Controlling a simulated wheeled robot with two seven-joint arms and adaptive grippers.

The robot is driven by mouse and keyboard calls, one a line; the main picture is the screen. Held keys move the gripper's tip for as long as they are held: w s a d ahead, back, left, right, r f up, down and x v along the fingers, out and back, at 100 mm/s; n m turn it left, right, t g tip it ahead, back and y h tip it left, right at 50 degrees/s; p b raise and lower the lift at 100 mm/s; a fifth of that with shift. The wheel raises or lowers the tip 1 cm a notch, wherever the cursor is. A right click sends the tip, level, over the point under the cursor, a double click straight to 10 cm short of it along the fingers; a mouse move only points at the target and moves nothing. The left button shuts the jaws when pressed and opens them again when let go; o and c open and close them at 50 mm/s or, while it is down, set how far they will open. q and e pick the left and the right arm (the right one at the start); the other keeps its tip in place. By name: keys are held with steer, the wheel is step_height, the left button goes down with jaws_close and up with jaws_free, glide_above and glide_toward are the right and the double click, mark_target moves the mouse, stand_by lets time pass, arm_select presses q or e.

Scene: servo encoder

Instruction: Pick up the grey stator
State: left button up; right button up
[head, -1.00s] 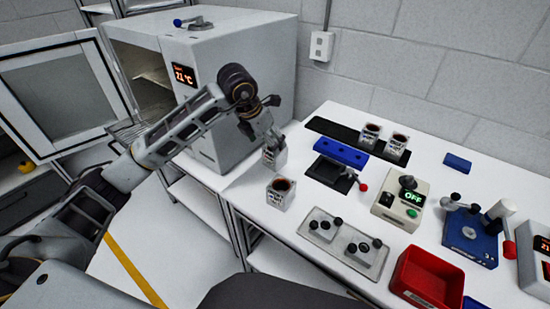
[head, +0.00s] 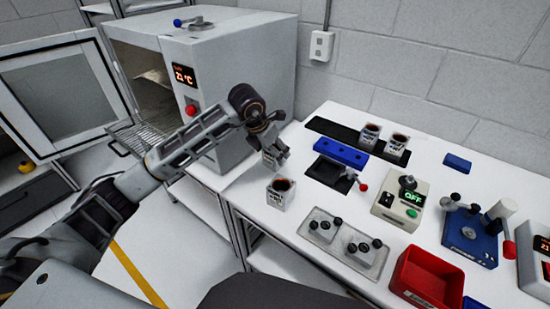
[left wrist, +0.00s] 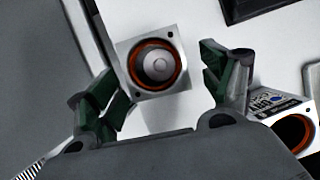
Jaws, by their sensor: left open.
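A grey square stator (left wrist: 157,66) with an orange-red ring and a grey round middle shows in the left wrist view. My left gripper (left wrist: 162,72) is open, with one finger on each side of this stator and the stator apart from the palm. In the head view my left gripper (head: 276,158) is over the bench's left end and mostly hides that stator. A second stator with printed sides (head: 281,195) stands just in front; it also shows at the right of the left wrist view (left wrist: 296,130). Two more (head: 370,134) stand on the black strip. My right gripper is out of view.
A white oven (head: 235,75) with its door open stands left of the bench. Nearby are a blue block (head: 341,152), a black fixture with a red knob (head: 330,172), a clear tray of dark-knobbed parts (head: 330,228), a control box (head: 400,204) and a red bin (head: 425,275).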

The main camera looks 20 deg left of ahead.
arm_select(q)
steer(key=shift+x, duration=2.4)
steer(key=shift+r, duration=0.1)
steer(key=shift+c, duration=0.3)
steer(key=shift+w, duration=0.1)
steer(key=c, duration=1.4)
